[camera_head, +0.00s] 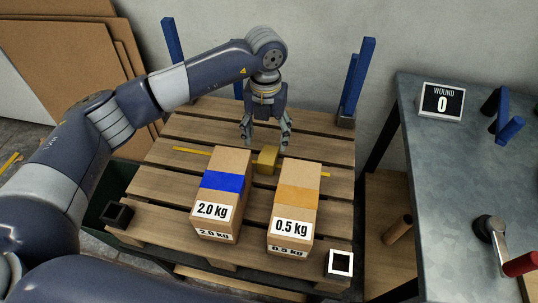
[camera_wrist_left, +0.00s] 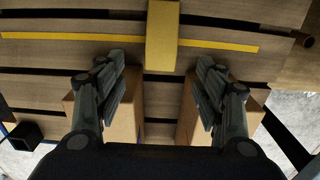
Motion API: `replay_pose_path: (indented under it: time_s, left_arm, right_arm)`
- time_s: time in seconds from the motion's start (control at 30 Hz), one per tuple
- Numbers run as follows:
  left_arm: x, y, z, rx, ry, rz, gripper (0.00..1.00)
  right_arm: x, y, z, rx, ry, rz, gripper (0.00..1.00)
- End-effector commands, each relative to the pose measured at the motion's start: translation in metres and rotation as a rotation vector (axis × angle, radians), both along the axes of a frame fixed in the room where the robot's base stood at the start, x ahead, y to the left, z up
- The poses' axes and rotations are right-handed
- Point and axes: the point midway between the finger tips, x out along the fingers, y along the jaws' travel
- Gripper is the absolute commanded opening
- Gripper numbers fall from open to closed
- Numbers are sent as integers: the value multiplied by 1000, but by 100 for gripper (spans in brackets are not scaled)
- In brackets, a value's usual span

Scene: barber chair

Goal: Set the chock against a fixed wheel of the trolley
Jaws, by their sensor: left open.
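A small yellow block (camera_head: 266,159), possibly the chock, lies on the wooden slatted deck (camera_head: 170,172) between two cardboard boxes, on a yellow line. It also shows in the left wrist view (camera_wrist_left: 162,35), at the top centre. My left gripper (camera_head: 266,140) points down beyond the block in the head view, open and empty, its fingers apart. In the left wrist view the two fingers (camera_wrist_left: 162,90) stand apart with bare slats between them. No trolley wheel can be made out in either view. My right gripper does not show.
The boxes marked 2.0 kg (camera_head: 222,190) and 0.5 kg (camera_head: 296,205) stand close on either side of the block. Blue posts (camera_head: 357,80) rise at the deck's far corners. A metal bench (camera_head: 450,180) with a WOUND 0 sign (camera_head: 441,100) stands at right.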

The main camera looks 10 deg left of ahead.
Motion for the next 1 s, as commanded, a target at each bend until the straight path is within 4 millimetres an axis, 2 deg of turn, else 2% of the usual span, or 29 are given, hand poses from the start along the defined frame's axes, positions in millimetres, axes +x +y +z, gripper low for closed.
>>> replay_pose_path:
  time_s: [0.13, 0.43, 0.63, 0.73, 0.9, 0.93, 1.0]
  left_arm:
    - [-1, 0, -27, 1, 4, 0, 63]
    - [-3, -1, -53, 0, 1, 0, 63]
    - [-6, -1, -84, 1, 2, 0, 63]
    - [-5, -2, -91, -1, -1, 0, 63]
    - [-5, -2, -91, -1, -2, 0, 63]
    - [-5, -2, -91, -1, -2, 0, 61]
    - [-5, -2, -91, -1, -1, 0, 45]
  right_arm:
    - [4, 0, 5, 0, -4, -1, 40]
    - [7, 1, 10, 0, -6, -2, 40]
    - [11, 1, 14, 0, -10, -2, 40]
    - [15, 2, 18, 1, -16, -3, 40]
    - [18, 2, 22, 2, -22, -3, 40]
    - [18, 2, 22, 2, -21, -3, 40]
    - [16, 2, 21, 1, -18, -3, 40]
